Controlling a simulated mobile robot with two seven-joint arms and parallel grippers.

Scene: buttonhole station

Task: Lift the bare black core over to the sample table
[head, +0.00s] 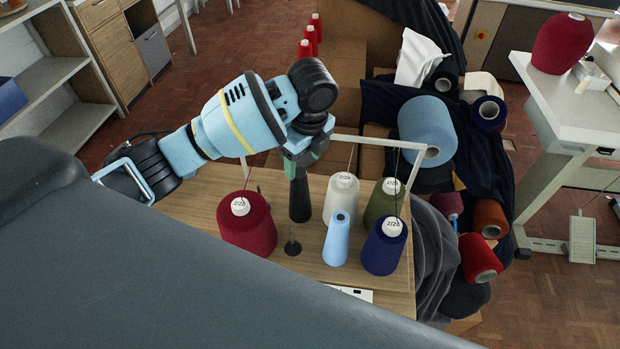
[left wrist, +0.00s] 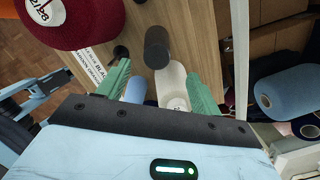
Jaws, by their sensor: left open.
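The bare black core (head: 300,202) stands upright on the wooden table (head: 205,205), among the yarn cones. It also shows in the left wrist view (left wrist: 157,47), just beyond and between the green fingertips. My left gripper (head: 298,165) points down directly above the core and hides its top in the head view. In the left wrist view, the fingers of my left gripper (left wrist: 158,70) are spread, with nothing held between them. I cannot tell whether a finger touches the core. My right gripper is not in view.
A red cone (head: 247,226), a white cone (head: 341,200), a light blue cone (head: 337,240), a navy cone (head: 384,248) and an olive cone (head: 383,200) stand close around the core. A short black peg (head: 292,246) stands in front. A pale frame (head: 405,180) rises behind.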

